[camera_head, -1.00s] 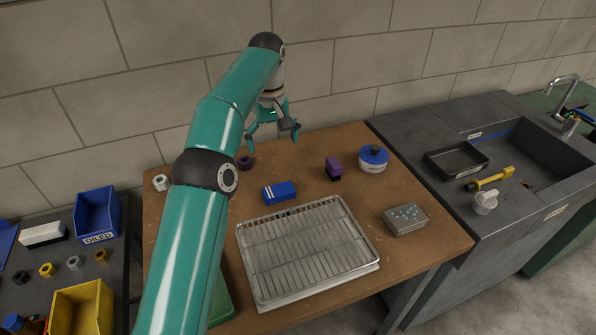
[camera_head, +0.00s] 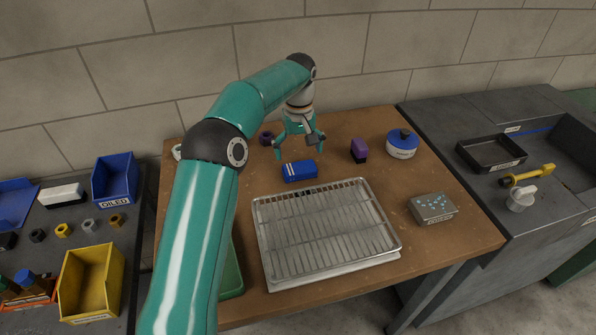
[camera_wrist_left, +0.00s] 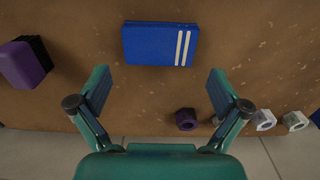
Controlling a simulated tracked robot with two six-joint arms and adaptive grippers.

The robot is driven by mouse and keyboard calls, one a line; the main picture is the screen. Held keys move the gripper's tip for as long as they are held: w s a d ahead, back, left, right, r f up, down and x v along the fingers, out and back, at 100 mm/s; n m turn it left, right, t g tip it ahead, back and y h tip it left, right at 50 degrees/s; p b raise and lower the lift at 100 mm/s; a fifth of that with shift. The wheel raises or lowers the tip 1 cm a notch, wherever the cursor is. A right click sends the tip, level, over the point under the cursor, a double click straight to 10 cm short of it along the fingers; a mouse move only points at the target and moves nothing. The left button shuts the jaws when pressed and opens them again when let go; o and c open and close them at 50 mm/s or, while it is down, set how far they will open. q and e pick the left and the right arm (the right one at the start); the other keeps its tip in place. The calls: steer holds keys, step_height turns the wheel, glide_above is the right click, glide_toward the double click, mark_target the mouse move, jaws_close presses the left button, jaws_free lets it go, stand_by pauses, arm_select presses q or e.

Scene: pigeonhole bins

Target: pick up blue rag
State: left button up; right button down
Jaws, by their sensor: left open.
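The blue rag (camera_head: 299,171) is a folded blue block with white stripes at one end. It lies on the brown table behind the wire rack. My right gripper is not in view.
A wire rack on a tray (camera_head: 325,232) fills the table's front middle. A purple-and-black block (camera_head: 359,150), a blue-lidded tin (camera_head: 402,144) and a grey box (camera_head: 433,208) stand to the right. A purple nut (camera_head: 266,138) lies behind. Blue (camera_head: 114,178) and yellow (camera_head: 91,280) bins stand left.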

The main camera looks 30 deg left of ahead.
arm_select(q)
steer(key=f, duration=0.4)
steer(key=shift+s+d+f, duration=0.25)
steer(key=shift+d+f, duration=0.05)
steer(key=shift+f, duration=0.1)
steer(key=shift+c, duration=0.3)
steer(key=c, duration=0.5)
steer(key=shift+c, duration=0.2)
steer(key=shift+r, duration=0.1)
step_height(320, 180, up, 10)
steer(key=p, duration=0.1)
step_height(320, 180, up, 10)
steer(key=p, duration=0.5)
glide_above(300, 167)
